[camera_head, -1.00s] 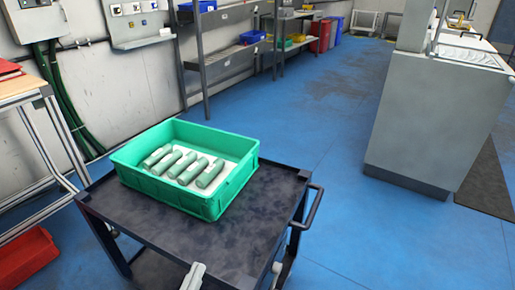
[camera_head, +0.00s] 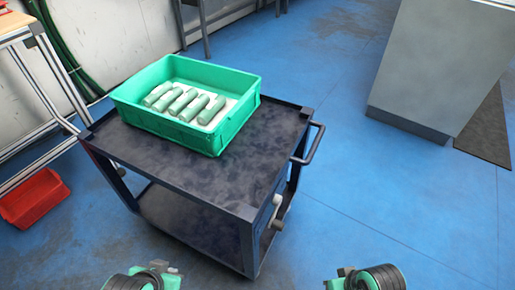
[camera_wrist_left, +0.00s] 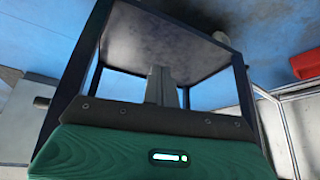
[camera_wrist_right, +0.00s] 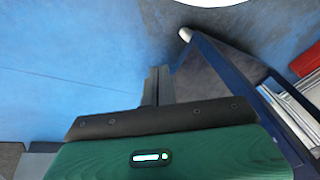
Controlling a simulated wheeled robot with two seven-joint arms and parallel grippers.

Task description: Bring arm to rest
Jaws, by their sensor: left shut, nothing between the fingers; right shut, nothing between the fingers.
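My left gripper (camera_wrist_left: 160,84) is shut and empty in the left wrist view, with the dark cart's frame beyond its fingers. My right gripper (camera_wrist_right: 157,84) is shut and empty in the right wrist view, over blue floor beside the cart's corner. In the head view only green and black parts of my two arms show at the bottom edge, in front of the cart and apart from it. The fingers cannot be made out there.
A dark two-shelf cart (camera_head: 190,180) stands ahead, with a handle (camera_head: 312,145) on its right. A green crate (camera_head: 180,135) with several greenish cylinders sits on it. A red bin (camera_head: 35,198) is at left, a grey cabinet (camera_head: 435,65) at right. Blue floor between is clear.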

